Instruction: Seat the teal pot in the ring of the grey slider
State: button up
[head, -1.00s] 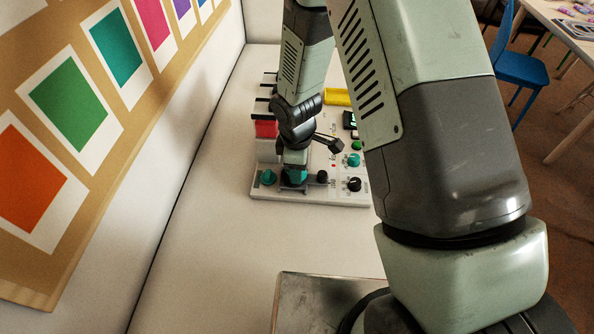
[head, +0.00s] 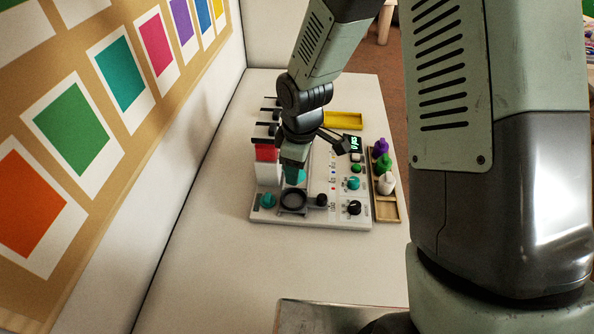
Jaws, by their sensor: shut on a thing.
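The grey slider's ring (head: 293,201) lies near the front of the white board, and its opening shows empty. My gripper (head: 294,166) is just behind the ring in the picture and above the board. It is shut on the teal pot (head: 297,177), which is partly hidden by the fingers. The pot is apart from the ring; its exact height cannot be told.
The white board (head: 325,215) carries teal knobs (head: 353,184), black knobs (head: 354,208) and a lit display (head: 355,143). A red-topped white block (head: 267,160) stands left of my gripper. A wooden tray (head: 388,208) holds purple, green and white pots. A yellow tray (head: 343,120) lies behind.

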jog(key=m, duration=0.1)
jog(key=f+m+y, duration=0.1)
jog(key=m+t, duration=0.1)
jog(key=shift+s+f+m+y, duration=0.25)
jog(key=shift+f+m+y, duration=0.05)
jog(key=shift+m, duration=0.1)
jog(key=m, duration=0.1)
jog(key=m+t+y, duration=0.1)
jog(key=m, duration=0.1)
jog(key=shift+f+t, duration=0.3)
jog(key=shift+f, duration=2.75)
jog(key=shift+f, duration=0.95)
jog(key=o, duration=1)
jog(key=shift+s, duration=0.1)
jog(key=shift+c, duration=0.6)
jog(key=shift+o, duration=1.1)
jog(key=shift+r, duration=3.6)
